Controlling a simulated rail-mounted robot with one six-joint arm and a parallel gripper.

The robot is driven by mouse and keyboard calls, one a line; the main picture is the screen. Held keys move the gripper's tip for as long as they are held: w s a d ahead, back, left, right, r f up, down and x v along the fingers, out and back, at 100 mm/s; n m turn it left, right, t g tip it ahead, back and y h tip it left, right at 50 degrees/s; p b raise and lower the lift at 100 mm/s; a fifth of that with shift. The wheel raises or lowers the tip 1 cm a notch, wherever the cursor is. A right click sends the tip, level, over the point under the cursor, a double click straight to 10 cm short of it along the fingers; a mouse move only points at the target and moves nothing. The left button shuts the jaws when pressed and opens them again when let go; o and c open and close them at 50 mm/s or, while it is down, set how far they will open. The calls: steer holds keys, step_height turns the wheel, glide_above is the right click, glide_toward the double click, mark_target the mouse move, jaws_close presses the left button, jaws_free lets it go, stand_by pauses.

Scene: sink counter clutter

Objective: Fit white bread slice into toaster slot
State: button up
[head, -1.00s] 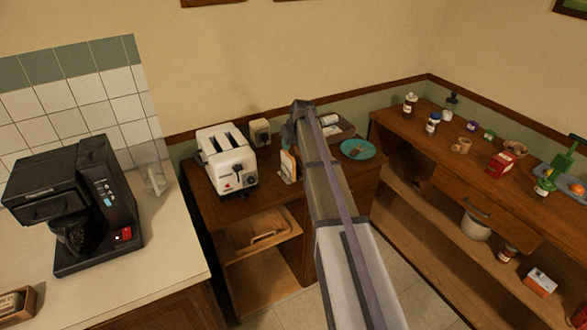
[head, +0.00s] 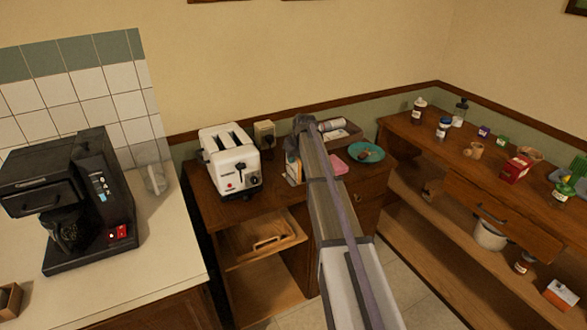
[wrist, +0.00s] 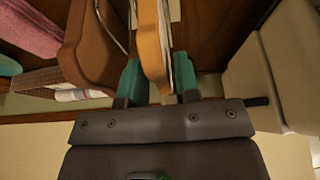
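The white toaster (head: 233,165) stands on the wooden cabinet, with two long empty-looking slots on top. It seems to be the pale body at the right of the wrist view (wrist: 285,65). A bread slice with a tan crust (wrist: 152,45) stands on edge in a wire rack; I see it nearly edge-on, so its face is mostly hidden. A darker brown slice (wrist: 92,48) stands beside it at left. My gripper (wrist: 158,85) has its teal fingers spread on either side of the tan slice, with a small gap visible at left. In the head view my arm hides most of the rack.
A teal plate (head: 366,153), a pink cloth (head: 338,165) and a tray with a bottle (head: 333,125) lie right of the rack. A small canister (head: 264,133) stands behind the toaster. A coffee maker (head: 75,195) is at left. The cluttered wooden shelf unit (head: 500,190) stands right.

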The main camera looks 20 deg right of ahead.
jaws_close()
step_height(320, 180, up, 10)
steer(key=p, duration=1)
steer(key=shift+r, duration=0.2)
